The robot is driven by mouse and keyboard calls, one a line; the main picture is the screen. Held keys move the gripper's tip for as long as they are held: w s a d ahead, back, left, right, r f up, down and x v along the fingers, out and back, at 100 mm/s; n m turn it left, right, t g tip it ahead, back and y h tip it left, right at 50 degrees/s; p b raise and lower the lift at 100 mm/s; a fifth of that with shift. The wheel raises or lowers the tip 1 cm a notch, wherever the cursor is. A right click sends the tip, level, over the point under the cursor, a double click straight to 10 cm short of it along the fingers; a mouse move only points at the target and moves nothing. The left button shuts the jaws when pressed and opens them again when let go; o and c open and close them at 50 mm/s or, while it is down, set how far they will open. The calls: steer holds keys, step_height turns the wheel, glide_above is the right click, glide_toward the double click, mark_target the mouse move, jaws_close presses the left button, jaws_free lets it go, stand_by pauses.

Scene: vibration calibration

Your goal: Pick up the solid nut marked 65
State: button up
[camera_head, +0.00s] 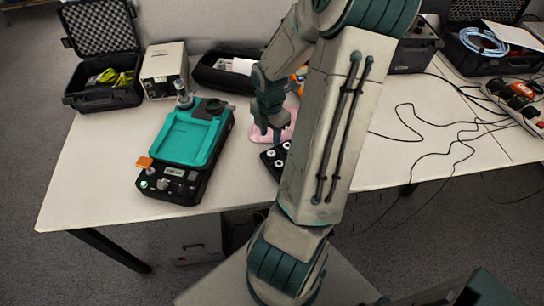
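Several small whitish round pieces, which look like the nuts, sit in a black tray (268,165) near the front middle of the table. My forearm hides the right part of the tray. The pieces are too small for me to read any marking, so I cannot tell which is the solid nut marked 65. My gripper (267,134) points down just behind and above the tray, in front of a pink item (286,131). Its two fingers look apart with nothing visible between them.
A teal-topped black device (189,136) with an orange tab stands left of the tray. Behind are an open foam-lined case (103,96), a beige box (164,70) and a black open case (213,79). Loose black cables and a power strip (517,103) lie on the right.

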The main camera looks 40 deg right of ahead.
mark_target(272, 154)
steer(key=f+b, duration=0.2)
steer(key=f, duration=0.6)
steer(key=shift+s+f, duration=0.2)
steer(key=shift+s, duration=0.1)
